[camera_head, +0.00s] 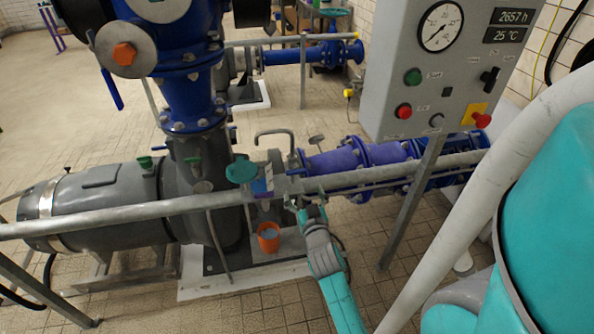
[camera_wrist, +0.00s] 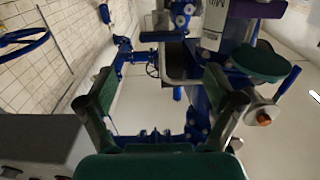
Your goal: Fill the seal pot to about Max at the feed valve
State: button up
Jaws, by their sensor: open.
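My gripper (camera_head: 298,203) is at the end of my teal arm, close to the grey rail and just right of a teal round disc (camera_head: 242,170). In the wrist view my gripper (camera_wrist: 160,88) is open and empty, its two green-padded fingers far apart. A dark green disc (camera_wrist: 265,62) shows beyond the right finger, apart from it. A pale label (camera_wrist: 213,27) with sideways lettering beginning with M is at the top of that view, beside a purple part (camera_wrist: 255,8). I cannot tell for sure which part is the seal pot or the feed valve. No liquid level is readable.
An orange bucket (camera_head: 268,240) stands below the rail. The grey rail (camera_head: 130,215) crosses in front of the pump (camera_head: 105,200). Blue pipework (camera_head: 350,158) runs right. A grey control box (camera_head: 440,75) with gauge and buttons hangs above right. Tiled floor is clear at left.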

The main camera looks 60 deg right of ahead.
aim_at(296, 173)
jog(key=x, duration=1)
jog(key=shift+w, duration=0.1)
jog(key=c, duration=1.2)
